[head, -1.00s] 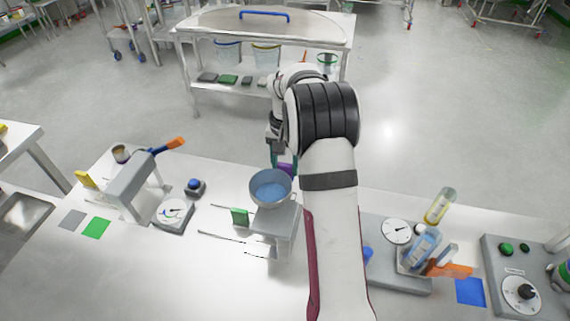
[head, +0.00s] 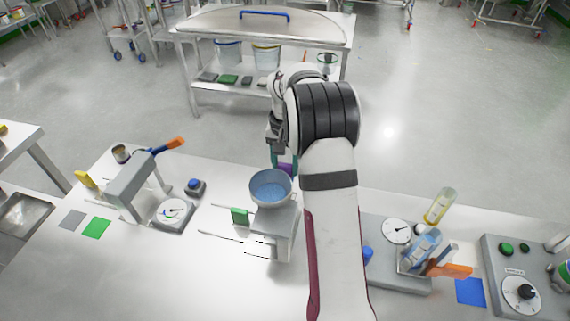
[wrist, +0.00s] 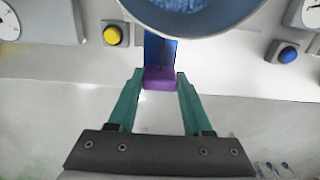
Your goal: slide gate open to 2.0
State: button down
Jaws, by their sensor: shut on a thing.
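The purple handle (wrist: 160,78) of the slide gate sits between the two green fingertips of my gripper (wrist: 160,75) in the wrist view. My gripper is shut on it. A blue strip (wrist: 154,50) runs from the handle to under the hopper bowl (wrist: 195,25). In the head view the grey hopper bowl (head: 271,200), with blue granules in it, stands on a grey stand (head: 283,232). The purple handle (head: 286,169) shows just behind the bowl, partly hidden by it and my arm. My gripper (head: 277,163) is there too, mostly hidden. No gate scale can be read.
A dial unit (head: 173,212) and a blue button (head: 195,187) stand left of the hopper. A green block (head: 240,217) is close to the stand. Right of my arm are another dial (head: 397,231) and a tilted container (head: 421,247). The front left bench is mostly clear.

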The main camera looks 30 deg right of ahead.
jog(key=shift+s+d, duration=1.05)
jog(key=shift+c, duration=1.6)
grip_release()
notch_tip(320, 180, up, 16)
jog(key=shift+f, duration=0.1)
